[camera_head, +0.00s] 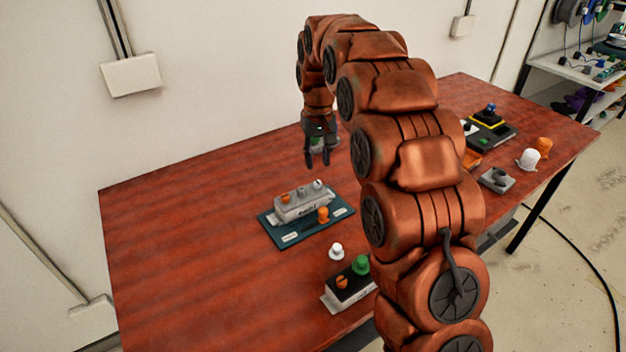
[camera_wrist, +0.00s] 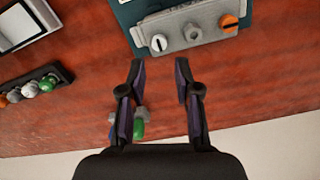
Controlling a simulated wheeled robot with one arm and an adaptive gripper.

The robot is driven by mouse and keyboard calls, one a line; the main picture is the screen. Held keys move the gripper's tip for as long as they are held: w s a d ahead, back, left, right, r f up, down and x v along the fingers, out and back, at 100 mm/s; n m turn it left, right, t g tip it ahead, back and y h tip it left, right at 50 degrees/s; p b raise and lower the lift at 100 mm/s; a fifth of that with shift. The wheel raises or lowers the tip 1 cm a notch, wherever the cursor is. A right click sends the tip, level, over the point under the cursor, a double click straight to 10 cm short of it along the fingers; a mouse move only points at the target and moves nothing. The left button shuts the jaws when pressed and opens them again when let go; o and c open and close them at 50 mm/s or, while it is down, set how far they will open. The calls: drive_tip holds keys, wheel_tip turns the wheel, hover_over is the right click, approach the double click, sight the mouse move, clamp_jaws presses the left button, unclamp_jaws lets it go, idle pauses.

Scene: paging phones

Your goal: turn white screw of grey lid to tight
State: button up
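The grey lid (camera_head: 300,208) sits on a teal base (camera_head: 333,224) near the middle of the table. It has a white screw (camera_head: 318,186) at its right end, a grey one in the middle and an orange one at its left end. In the wrist view, the grey lid (camera_wrist: 211,38) is at the top, with the white screw (camera_wrist: 158,43) at its left and a dark slot across the screw's top. My gripper (camera_head: 317,165) points down beyond the lid, apart from it. Its fingers (camera_wrist: 160,68) are open and empty, just below the white screw in the wrist view.
An orange knob (camera_head: 323,214) stands on the teal base. In front are a loose white knob (camera_head: 336,251) and a black-topped box (camera_head: 349,285) with green and orange knobs. More devices (camera_head: 490,130) stand at the right. The table's left side is clear.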

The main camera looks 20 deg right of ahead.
sight(318, 182)
drive_tip(key=shift+f+p, duration=0.95)
drive_tip(key=shift+f, duration=2.75)
drive_tip(key=shift+c, duration=0.3)
clamp_jaws()
